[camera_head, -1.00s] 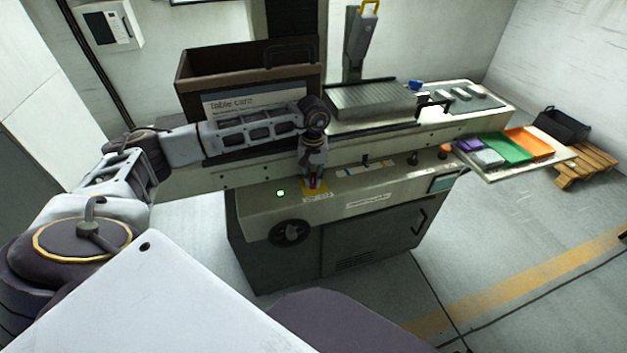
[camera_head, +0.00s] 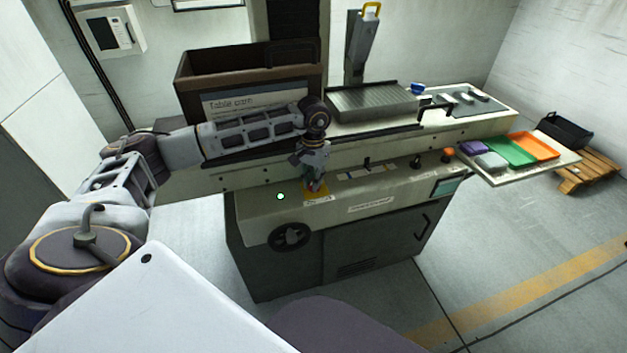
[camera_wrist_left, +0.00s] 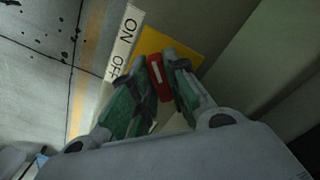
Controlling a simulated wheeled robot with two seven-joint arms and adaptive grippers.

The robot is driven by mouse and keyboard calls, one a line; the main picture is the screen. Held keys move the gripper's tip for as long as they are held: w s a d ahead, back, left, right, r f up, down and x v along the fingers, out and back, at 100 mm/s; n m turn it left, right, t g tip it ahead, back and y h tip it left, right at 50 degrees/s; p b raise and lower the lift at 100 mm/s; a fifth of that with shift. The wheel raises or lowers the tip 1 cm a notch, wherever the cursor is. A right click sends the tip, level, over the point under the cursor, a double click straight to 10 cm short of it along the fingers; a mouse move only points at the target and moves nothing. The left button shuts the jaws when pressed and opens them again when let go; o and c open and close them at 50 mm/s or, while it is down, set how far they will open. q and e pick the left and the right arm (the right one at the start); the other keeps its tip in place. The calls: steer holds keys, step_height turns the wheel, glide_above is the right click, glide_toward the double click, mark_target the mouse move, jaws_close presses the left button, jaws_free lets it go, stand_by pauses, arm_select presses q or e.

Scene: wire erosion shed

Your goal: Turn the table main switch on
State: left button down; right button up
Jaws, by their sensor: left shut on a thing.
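The table main switch shows in the left wrist view as a red handle (camera_wrist_left: 159,80) on a yellow plate (camera_wrist_left: 160,42). A white label (camera_wrist_left: 125,38) with ON and OFF stands beside the plate. My left gripper (camera_wrist_left: 160,75) is shut on the red handle, one green-padded finger on each side. In the head view my left gripper (camera_head: 314,184) points down at the yellow plate (camera_head: 318,196) on the machine's sloped front panel, and mostly hides the handle. My right gripper is not in view.
A lit green lamp (camera_head: 280,196) is left of the switch and a black handwheel (camera_head: 290,235) is below it. An orange knob (camera_head: 448,154) is farther right. A brown box (camera_head: 250,75) stands behind my left arm. Coloured trays (camera_head: 510,148) lie on the right shelf.

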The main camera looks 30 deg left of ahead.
arm_select(q)
steer(key=c, duration=1.4)
jaws_free()
steer(key=shift+r, duration=0.1)
steer(key=shift+r, duration=5.95)
steer(key=shift+d+f, duration=0.1)
